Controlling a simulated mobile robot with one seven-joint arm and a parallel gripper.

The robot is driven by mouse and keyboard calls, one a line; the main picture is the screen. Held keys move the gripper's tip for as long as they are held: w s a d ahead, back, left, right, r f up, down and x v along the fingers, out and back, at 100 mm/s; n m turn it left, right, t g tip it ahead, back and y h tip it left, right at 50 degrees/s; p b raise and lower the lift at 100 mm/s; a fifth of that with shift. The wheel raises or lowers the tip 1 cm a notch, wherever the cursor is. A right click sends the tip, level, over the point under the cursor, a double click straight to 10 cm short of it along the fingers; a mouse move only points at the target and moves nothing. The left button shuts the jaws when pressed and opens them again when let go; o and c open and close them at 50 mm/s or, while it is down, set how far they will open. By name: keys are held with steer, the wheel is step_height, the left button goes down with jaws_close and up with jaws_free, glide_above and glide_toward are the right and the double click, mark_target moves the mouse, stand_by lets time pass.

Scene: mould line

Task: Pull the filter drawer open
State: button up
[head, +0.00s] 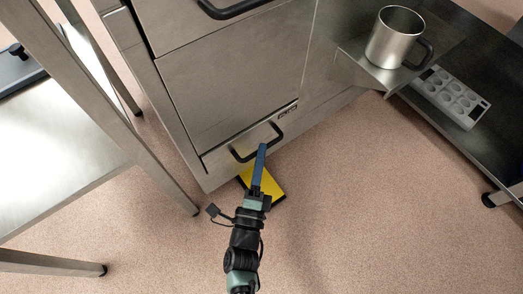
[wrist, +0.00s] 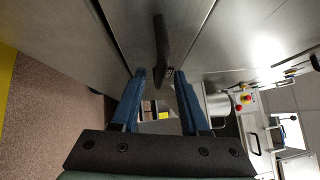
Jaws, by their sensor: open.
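The low metal drawer (head: 225,155) at the bottom of the steel cabinet appears closed, its front about level with the panel above; I take it as the filter drawer. Its black bar handle (head: 240,157) faces me, near a small dark label. My gripper (head: 262,148) is open, with blue fingers reaching the handle's right part. In the wrist view the black handle (wrist: 161,40) runs down towards the gap between the fingertips of my gripper (wrist: 160,74). I cannot tell whether the fingers touch it.
A yellow and black item (head: 270,184) lies on the floor under my gripper. A steel table (head: 60,150) stands left. At right, a metal mug (head: 395,40) sits on a shelf, and a grey holed tray (head: 450,95) lies lower. The floor at front right is clear.

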steer(key=shift+x, duration=1.15)
jaws_close()
stand_by(0.6)
